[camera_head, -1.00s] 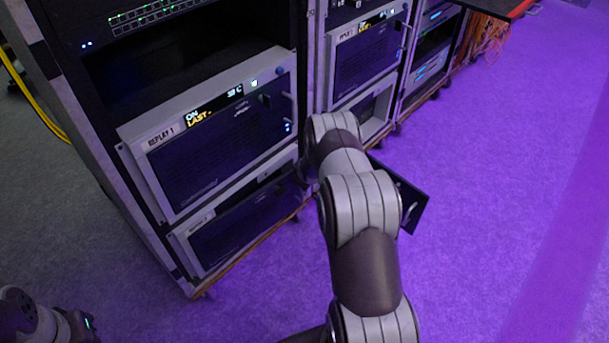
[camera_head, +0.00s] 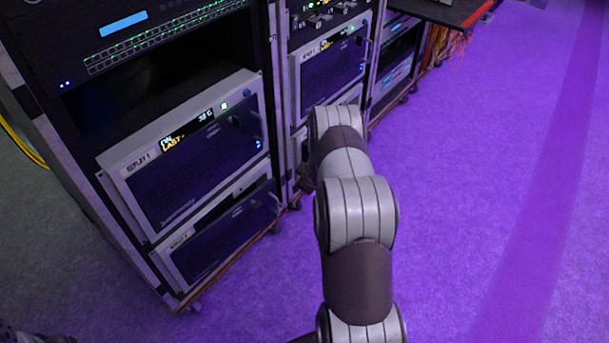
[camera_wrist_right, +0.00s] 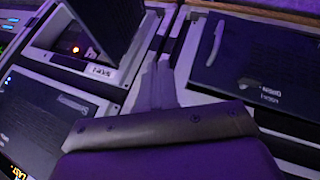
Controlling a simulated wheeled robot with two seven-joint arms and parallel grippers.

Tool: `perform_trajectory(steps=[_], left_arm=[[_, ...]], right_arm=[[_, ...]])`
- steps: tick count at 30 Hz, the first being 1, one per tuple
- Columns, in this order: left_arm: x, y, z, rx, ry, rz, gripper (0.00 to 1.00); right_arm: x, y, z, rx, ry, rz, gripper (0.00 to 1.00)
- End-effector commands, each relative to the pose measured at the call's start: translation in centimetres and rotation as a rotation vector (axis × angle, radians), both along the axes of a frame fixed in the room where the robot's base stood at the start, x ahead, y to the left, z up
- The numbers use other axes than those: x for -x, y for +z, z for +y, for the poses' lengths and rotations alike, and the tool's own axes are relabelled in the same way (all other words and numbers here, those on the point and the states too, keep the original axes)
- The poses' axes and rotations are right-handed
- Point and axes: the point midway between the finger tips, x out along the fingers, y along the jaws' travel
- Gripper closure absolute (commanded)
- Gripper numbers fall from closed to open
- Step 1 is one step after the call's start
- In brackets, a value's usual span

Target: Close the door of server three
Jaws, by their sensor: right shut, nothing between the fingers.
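In the right wrist view, which is roughly upside down, a server with an open bay (camera_wrist_right: 72,42) shows a small red light inside. Its dark door (camera_wrist_right: 108,22) stands partly open; I cannot read its label surely. In the head view my right arm hides this door and most of the lower server in the second rack. My right gripper (camera_wrist_right: 163,125) is shut and empty, in front of the racks between that bay and a closed server (camera_wrist_right: 235,65) with a handle. No contact with the door is visible. My left gripper is out of view.
The left rack holds the closed server REPLAY 1 (camera_head: 185,160) and another closed one below (camera_head: 215,240). A closed server (camera_head: 330,68) sits higher in the second rack. A red-edged shelf (camera_head: 450,10) juts out farther back. The purple floor (camera_head: 480,180) at right is clear.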

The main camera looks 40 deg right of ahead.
Motion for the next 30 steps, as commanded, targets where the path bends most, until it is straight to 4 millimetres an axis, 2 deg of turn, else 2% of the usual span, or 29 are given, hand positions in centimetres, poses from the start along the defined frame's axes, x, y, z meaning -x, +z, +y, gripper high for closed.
perform_trajectory(steps=[2, 5, 6, 9, 11, 13, 16, 19, 22, 26, 30], left_arm=[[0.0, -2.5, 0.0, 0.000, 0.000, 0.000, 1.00], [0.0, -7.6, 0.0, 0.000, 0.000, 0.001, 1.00], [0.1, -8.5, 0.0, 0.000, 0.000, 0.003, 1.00], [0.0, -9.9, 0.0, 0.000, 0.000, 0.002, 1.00], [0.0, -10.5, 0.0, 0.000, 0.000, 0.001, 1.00], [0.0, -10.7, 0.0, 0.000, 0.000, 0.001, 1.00], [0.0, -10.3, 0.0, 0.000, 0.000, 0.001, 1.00], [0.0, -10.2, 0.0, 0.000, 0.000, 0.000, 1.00], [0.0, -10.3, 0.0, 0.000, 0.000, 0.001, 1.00], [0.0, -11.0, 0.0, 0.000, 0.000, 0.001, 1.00], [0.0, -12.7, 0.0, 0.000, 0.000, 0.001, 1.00]], right_arm=[[1.7, -2.8, -1.8, -0.006, -0.044, 0.009, 1.00], [6.4, -9.8, -4.2, -0.060, -0.128, -0.014, 1.00], [7.2, -10.8, -4.4, -0.146, -0.215, -0.105, 1.00], [7.8, -11.7, -3.3, -0.439, -0.426, -0.328, 1.00], [7.8, -11.5, -2.0, -0.664, -0.545, -0.442, 1.00], [7.5, -10.5, -0.1, -0.954, -0.668, -0.536, 1.00], [6.7, -8.1, 2.7, -1.344, -0.802, -0.580, 1.00], [6.2, -6.4, 4.0, -1.613, -0.899, -0.573, 1.00], [5.9, -5.7, 4.2, -1.740, -0.968, -0.563, 1.00], [5.1, -6.3, 4.3, -1.770, -0.996, -0.556, 1.00], [2.8, -7.4, 4.6, -1.768, -0.993, -0.555, 1.00]])
